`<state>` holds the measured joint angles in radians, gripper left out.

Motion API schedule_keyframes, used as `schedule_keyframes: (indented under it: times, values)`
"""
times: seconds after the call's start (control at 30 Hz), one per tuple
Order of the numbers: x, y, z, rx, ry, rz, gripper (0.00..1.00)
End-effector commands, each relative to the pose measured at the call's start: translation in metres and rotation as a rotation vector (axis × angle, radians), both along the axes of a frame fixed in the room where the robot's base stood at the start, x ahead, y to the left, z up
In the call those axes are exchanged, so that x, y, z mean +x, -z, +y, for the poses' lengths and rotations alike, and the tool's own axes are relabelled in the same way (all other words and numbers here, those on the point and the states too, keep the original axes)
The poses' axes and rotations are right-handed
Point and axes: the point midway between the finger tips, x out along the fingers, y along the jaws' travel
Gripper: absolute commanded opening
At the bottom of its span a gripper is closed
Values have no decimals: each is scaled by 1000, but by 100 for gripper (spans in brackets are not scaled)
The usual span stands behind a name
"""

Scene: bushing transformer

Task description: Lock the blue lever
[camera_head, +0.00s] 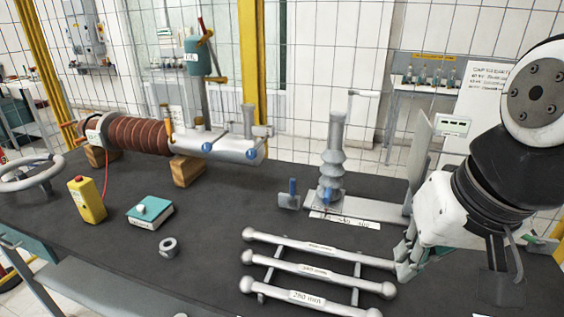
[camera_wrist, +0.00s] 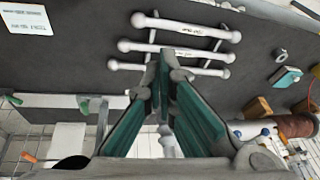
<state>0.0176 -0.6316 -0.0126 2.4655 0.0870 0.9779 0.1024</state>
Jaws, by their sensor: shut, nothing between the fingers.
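The blue lever (camera_head: 292,187) stands upright on a small grey bracket (camera_head: 288,202) in the head view. It is just left of the grey ribbed insulator post (camera_head: 337,160), on the dark table. My gripper (camera_head: 404,266) is at the right in the head view, low near the table and right of the rods, apart from the lever. In the wrist view the teal-padded fingers (camera_wrist: 164,58) meet at their tips with nothing between them. I cannot make out the lever clearly in the wrist view.
Three grey rods (camera_head: 318,269) lie on a rack in front. A brown bushing (camera_head: 138,134) with a grey end rests on wooden blocks. A yellow control box (camera_head: 86,200), teal box (camera_head: 150,215) and ring nut (camera_head: 168,247) sit at left. A panel (camera_head: 418,160) stands right of the post.

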Motion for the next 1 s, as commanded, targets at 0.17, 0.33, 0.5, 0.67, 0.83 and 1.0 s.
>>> schedule_keyframes:
  times: [0.17,0.33,0.5,0.67,0.83,1.0]
  values:
    - [47,-7,14,170,203,67,0]
    - [96,-8,26,328,406,135,0]
    - [147,-4,33,476,615,210,0]
    - [197,8,35,607,818,287,0]
    - [251,26,33,741,1034,371,0]
    - [303,53,27,867,1254,461,0]
